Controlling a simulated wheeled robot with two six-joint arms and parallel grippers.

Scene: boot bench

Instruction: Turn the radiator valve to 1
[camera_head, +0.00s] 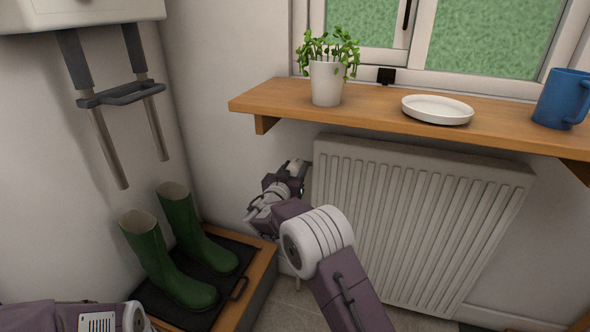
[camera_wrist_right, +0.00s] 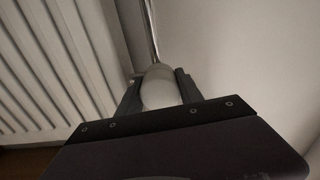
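The radiator (camera_head: 400,220) is a white ribbed panel under the wooden shelf; its ribs also show in the right wrist view (camera_wrist_right: 62,60). The radiator valve (camera_wrist_right: 160,88) is a smooth white rounded head beside the radiator's end, with a thin pipe behind it. My right gripper (camera_head: 296,172) is at the radiator's upper left end. In the right wrist view its two dark fingers (camera_wrist_right: 158,92) sit on both sides of the valve head, with no clear gap. No number on the valve can be read. My left gripper is out of view.
The wooden shelf (camera_head: 380,113) juts out above the radiator, with a potted plant (camera_head: 326,82), a white plate (camera_head: 437,109) and a blue mug (camera_head: 562,98). Green boots (camera_head: 165,265) stand on a dark tray (camera_head: 222,254) at lower left. A white wall unit (camera_head: 80,12) hangs at upper left.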

